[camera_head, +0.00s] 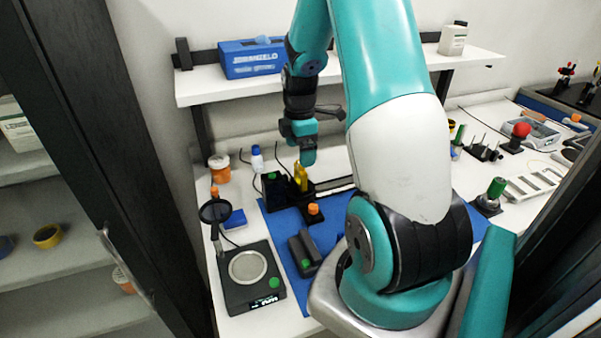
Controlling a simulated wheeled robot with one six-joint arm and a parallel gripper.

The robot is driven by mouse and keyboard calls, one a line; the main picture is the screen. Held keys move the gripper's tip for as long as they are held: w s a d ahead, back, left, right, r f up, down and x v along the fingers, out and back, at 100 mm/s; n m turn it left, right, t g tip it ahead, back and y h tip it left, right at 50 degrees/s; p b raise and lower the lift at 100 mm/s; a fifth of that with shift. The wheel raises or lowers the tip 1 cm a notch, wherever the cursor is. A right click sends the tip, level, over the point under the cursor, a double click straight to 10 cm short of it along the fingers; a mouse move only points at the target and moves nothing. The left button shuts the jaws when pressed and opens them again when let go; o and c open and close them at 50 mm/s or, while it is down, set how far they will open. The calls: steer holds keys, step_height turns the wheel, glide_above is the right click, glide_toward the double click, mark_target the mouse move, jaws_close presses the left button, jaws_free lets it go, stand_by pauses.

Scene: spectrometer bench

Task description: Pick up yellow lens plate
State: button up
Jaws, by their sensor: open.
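The yellow plate (300,178) stands upright in a dark holder (281,196) at the back of the blue mat. I take it to be the lens plate, but it is small in this view. My gripper (307,158) points down just above and slightly right of it in the picture. It is open, and nothing shows between its fingers. The near finger hides some of the space around the plate's top, so I cannot tell whether they touch.
A black scale (241,293) with a round pan and a dark device (304,253) stand in front. A magnifier (215,211), an orange-capped bottle (313,213) and an orange jar (219,169) are close by. The white shelf (215,92) with a blue box (252,58) hangs behind my arm.

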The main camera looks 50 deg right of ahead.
mark_target(301, 170)
steer(key=shift+s+f+p, duration=0.1)
steer(key=shift+f+p, duration=1.05)
steer(key=shift+f, duration=2.45)
steer(key=c, duration=1.1)
steer(key=shift+r, duration=0.15)
